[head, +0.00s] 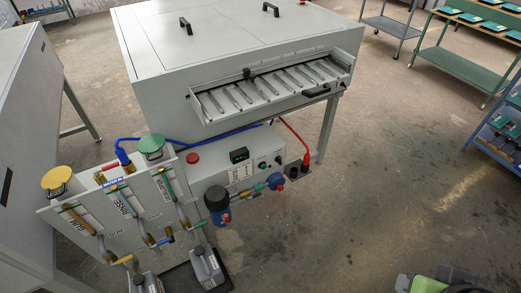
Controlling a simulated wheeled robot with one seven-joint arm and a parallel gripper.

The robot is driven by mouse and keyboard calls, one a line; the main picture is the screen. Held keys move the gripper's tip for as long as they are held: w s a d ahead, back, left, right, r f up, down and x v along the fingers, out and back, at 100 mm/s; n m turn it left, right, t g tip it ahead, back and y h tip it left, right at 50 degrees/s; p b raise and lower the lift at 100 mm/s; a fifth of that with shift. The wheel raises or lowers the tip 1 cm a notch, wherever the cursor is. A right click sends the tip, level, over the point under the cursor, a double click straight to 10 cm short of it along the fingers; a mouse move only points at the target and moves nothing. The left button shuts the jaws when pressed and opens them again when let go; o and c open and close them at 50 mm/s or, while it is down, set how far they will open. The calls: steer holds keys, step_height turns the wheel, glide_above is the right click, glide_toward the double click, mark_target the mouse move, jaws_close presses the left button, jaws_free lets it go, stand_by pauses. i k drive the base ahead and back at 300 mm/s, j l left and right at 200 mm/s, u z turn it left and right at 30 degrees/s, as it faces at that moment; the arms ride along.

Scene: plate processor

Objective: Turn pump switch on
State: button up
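The plate processor (225,60) is a large light-grey machine with a slotted feed tray (270,92) on its front. Below the tray is a grey control box (232,172) with a red round button (192,158), a small black display (239,155) and small dark and green controls (263,165) at its right end. The labels are too small to read, so I cannot tell which control is the pump switch or how it is set.
A panel (120,215) with yellow and green-capped funnels, tubes and valves stands left of the control box. A blue-and-black filter (217,205) hangs in front. A green-and-grey object (440,281) is cut off at the bottom right.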

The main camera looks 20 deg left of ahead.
mark_target(278, 158)
steer(key=i+u, duration=0.15)
steer(key=u, duration=0.35)
steer(key=i+l+u, duration=0.15)
steer(key=u, duration=0.3)
steer(key=i+l+u, duration=0.15)
steer(key=u, duration=0.35)
steer(key=i+l+u, duration=0.1)
steer(key=u, duration=0.4)
steer(key=l+u, duration=0.45)
steer(key=i+l+u, duration=0.1)
steer(key=u, duration=0.4)
steer(key=l+u, duration=0.3)
steer(key=u, duration=0.2)
steer(key=k+l+u, duration=0.1)
steer(key=l+u, duration=0.15)
steer(key=u, duration=0.25)
